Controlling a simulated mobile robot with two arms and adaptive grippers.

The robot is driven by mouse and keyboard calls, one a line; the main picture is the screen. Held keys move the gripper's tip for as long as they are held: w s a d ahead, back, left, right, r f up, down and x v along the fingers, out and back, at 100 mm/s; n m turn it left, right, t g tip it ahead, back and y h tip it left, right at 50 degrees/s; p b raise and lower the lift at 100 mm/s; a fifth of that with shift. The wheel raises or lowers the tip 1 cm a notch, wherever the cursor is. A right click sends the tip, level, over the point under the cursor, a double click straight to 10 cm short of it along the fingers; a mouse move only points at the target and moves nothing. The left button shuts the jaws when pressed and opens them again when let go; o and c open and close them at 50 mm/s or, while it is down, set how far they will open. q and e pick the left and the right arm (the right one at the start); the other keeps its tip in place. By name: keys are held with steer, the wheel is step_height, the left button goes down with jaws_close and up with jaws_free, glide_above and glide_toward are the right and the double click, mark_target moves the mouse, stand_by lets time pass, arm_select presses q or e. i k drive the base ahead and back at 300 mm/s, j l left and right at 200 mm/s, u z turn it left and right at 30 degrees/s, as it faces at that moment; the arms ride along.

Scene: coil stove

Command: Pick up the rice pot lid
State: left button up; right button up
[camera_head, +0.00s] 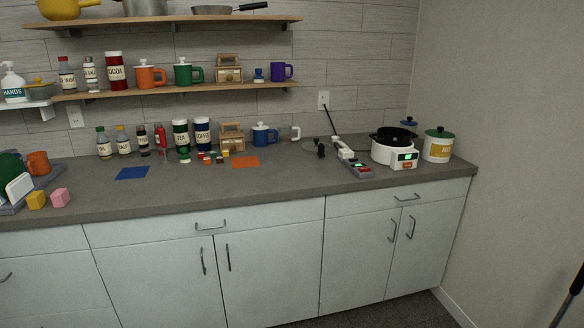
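A white rice cooker (381,154) with a green-lit panel stands near the right end of the grey counter. A black pot-like piece (390,139) sits in or on its top; I cannot tell whether it has a lid. To its right stands a white pot (436,153) with a yellow label. A dark green lid (439,133) with a dark knob rests on this pot. Its label is too small to read, so I cannot tell which of the two is the rice pot. A blue lid (408,123) shows behind the cooker. Neither of my grippers is in view.
The counter front (300,182) is mostly clear. Mugs and jars stand along the back. A dark rod (568,302) crosses the lower right corner.

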mark_target(312, 147)
steer(key=i+l, duration=0.15)
steer(key=i, duration=0.4)
steer(key=i+l, duration=0.2)
steer(key=i, duration=0.3)
steer(key=z, duration=0.05)
